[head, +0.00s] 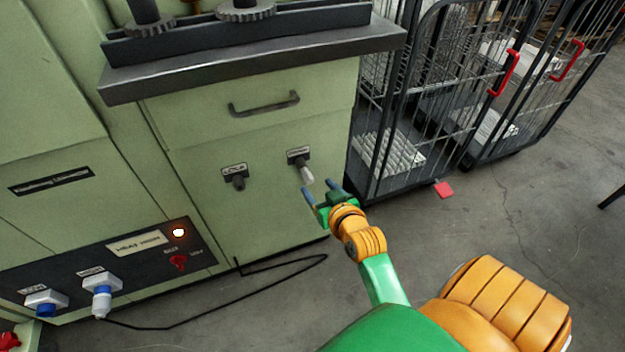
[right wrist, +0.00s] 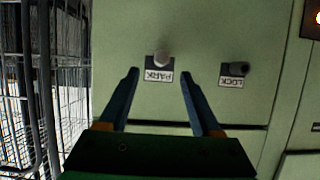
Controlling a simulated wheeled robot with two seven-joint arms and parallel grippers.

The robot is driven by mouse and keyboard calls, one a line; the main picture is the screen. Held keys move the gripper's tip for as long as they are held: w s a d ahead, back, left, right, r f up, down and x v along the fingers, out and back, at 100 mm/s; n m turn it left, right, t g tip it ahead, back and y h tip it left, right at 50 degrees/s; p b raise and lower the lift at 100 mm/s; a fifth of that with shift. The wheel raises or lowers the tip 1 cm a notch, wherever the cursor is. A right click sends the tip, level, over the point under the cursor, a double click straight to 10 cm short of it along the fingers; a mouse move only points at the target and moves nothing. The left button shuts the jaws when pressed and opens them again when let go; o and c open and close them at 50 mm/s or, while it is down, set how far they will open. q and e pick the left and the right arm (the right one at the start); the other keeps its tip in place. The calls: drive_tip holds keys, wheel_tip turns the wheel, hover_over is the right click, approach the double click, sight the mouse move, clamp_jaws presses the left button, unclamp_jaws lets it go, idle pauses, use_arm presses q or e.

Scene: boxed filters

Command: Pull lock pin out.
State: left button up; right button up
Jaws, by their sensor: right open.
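The lock pin (head: 306,174), with a pale grey grip, sits in the socket under the PARK label (head: 298,152) on the green cabinet front. In the right wrist view the pin (right wrist: 161,58) shows end-on beside the upside-down PARK label (right wrist: 159,76). My right gripper (head: 320,188) is open and empty, just in front of the pin and slightly lower right in the head view. In the right wrist view its blue fingers (right wrist: 159,75) stand either side of the pin's line, apart from it. The dark LOCK socket (head: 238,183) is left of PARK. My left gripper is out of view.
A drawer handle (head: 264,104) and a dark overhanging ledge (head: 250,62) are above the sockets. Wire cage trolleys (head: 400,110) stand close on the right. A lit panel (head: 110,255) with plugs is lower left. A black cable (head: 215,305) lies on the floor.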

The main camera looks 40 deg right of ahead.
sight(310, 179)
drive_tip(key=b+x, duration=0.2)
drive_tip(key=x, duration=0.4)
drive_tip(key=shift+a, duration=0.1)
drive_tip(key=shift+w+f, duration=0.1)
drive_tip(key=shift+w, duration=0.3)
clamp_jaws()
drive_tip(key=shift+s+a+p, duration=0.15)
drive_tip(key=shift+s+p, duration=0.55)
drive_tip(key=shift+s, duration=0.35)
use_arm(q)
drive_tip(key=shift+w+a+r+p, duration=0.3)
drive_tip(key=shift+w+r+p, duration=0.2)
drive_tip(key=shift+p, duration=0.15)
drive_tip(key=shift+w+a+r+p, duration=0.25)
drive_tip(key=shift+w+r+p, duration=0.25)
drive_tip(key=shift+p, duration=0.15)
use_arm(e)
drive_tip(key=shift+s+a, duration=0.25)
drive_tip(key=shift+s, duration=0.85)
drive_tip(key=shift+s+a, duration=0.25)
drive_tip(key=shift+s, duration=0.8)
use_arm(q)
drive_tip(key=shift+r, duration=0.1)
use_arm(e)
drive_tip(key=shift+s, duration=0.1)
